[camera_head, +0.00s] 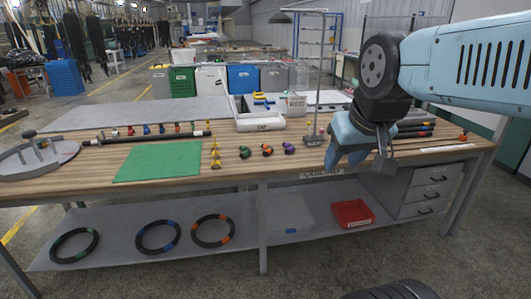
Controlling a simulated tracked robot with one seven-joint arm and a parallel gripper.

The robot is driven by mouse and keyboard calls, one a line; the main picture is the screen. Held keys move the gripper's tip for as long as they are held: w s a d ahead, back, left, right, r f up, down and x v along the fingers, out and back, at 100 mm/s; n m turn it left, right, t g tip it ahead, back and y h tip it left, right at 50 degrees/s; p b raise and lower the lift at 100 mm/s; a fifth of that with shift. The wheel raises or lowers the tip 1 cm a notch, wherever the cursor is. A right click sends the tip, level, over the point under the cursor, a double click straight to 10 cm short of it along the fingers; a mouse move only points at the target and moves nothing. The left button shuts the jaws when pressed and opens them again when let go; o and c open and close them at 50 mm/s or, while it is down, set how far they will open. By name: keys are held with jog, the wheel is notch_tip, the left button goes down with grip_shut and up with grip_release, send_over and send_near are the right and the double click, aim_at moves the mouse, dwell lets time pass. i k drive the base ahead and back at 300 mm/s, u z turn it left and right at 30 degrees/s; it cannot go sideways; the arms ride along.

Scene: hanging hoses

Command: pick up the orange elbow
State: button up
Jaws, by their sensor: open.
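The orange elbow (267,150) is a small dark fitting with orange parts, lying on the wooden workbench (230,178) right of the green mat. It stands between a green elbow (245,152) on its left and a purple elbow (289,148) on its right. My gripper (366,162) hangs from my light-blue arm over the right part of the bench, to the right of the elbows and apart from them. Its jaws are open, and I see nothing between them. My gripper hides part of the bench behind it.
The green mat (160,162) lies left, with yellow fittings (215,155) beside it. A white bin marked CAP (262,125) and a thin upright stand (315,138) are behind the elbows. Hoses (210,231) and a red tray (352,214) lie on the lower shelf. Bare wood lies in front of the elbows.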

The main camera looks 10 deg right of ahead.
aim_at(269, 149)
jog(key=z, duration=0.4)
jog(key=i, duration=0.85)
jog(key=z, duration=0.45)
jog(key=i, duration=1.05)
jog(key=u, duration=0.4)
